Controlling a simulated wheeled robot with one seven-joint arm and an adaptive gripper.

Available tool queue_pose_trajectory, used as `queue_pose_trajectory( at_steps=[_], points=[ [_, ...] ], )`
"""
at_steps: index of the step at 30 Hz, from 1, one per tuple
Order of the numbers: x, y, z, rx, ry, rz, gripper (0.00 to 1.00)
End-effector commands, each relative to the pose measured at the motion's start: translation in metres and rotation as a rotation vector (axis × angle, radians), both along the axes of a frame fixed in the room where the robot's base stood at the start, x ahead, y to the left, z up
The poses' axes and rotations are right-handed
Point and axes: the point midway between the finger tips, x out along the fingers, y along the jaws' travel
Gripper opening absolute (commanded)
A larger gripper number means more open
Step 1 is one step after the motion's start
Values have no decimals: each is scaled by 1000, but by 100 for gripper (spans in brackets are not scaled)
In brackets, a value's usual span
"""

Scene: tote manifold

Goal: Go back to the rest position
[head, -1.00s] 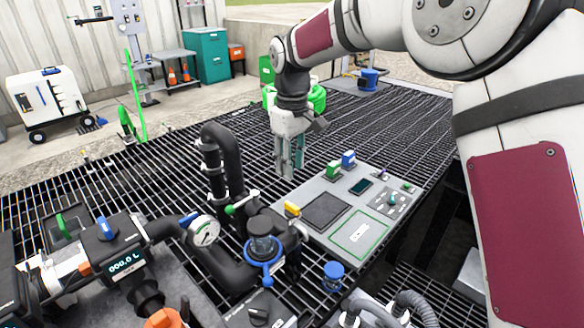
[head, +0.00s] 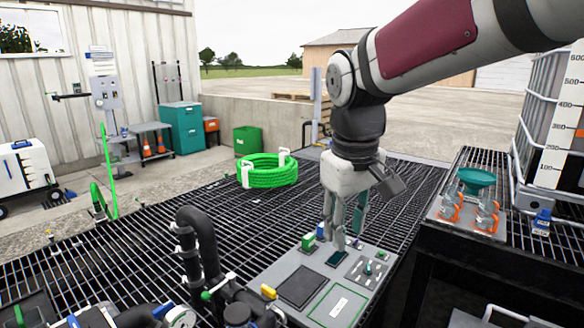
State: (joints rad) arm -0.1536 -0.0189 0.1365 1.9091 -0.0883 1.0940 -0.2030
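My gripper (head: 346,238) hangs from my arm at the right of the middle in the head view, fingers pointing down. It is in front of or above the grey panel (head: 262,287); the exact height is hard to tell. The fingers look parallel with a narrow space between them, and I see nothing held there. Whether they are open or shut is not clear at this size.
The panel stands on a black grating (head: 150,262) with black pipes (head: 197,245) to its left. A coiled green hose (head: 268,176) lies behind. At right are a green funnel (head: 476,178) on a plate and a caged tank (head: 553,130). The grating's middle is clear.

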Motion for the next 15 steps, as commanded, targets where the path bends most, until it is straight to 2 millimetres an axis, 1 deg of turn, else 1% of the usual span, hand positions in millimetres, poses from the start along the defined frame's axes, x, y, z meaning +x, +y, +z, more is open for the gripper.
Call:
queue_pose_trajectory(
  at_steps=[1, 6, 10, 15],
  points=[
    [-17, -11, 11, 6, -16, -33, 32],
    [-67, -41, 28, 27, -59, -142, 32],
    [-106, -61, 35, 50, -90, -224, 32],
    [-156, -82, 37, 86, -132, -330, 32]
  ],
)
